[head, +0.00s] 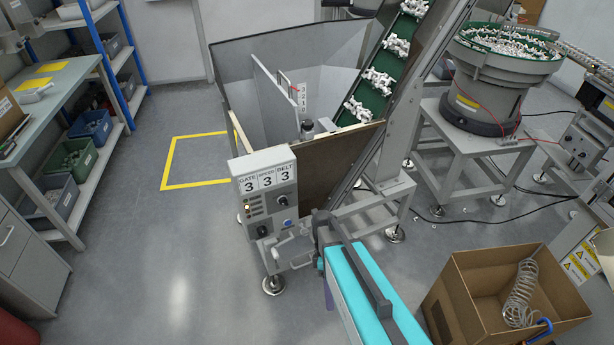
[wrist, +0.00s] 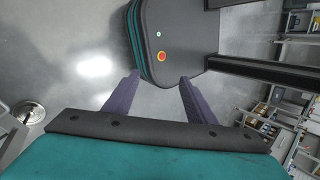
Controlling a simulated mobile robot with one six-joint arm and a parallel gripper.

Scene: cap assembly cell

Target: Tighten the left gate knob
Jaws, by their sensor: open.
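A dark knob (head: 307,128) stands near the front rim of the grey hopper (head: 235,62) in the head view, below a white scale strip (head: 302,96) with numbers. I cannot make out a second gate knob, and cannot tell whether this is the left one. My gripper (wrist: 160,79) is open and empty in the wrist view, its two purple fingers spread above the grey floor. In the head view, one purple finger (head: 328,294) shows beside my teal arm, in front of and below the hopper, well away from the knob.
A control box (head: 268,180) reading GATE 3, SPEED 3, BELT 3 is on the hopper's front. A green belt (head: 382,80) rises behind. A cardboard box (head: 470,307) with a coiled hose stands at lower right. The floor at left, around the yellow marking (head: 166,160), is clear.

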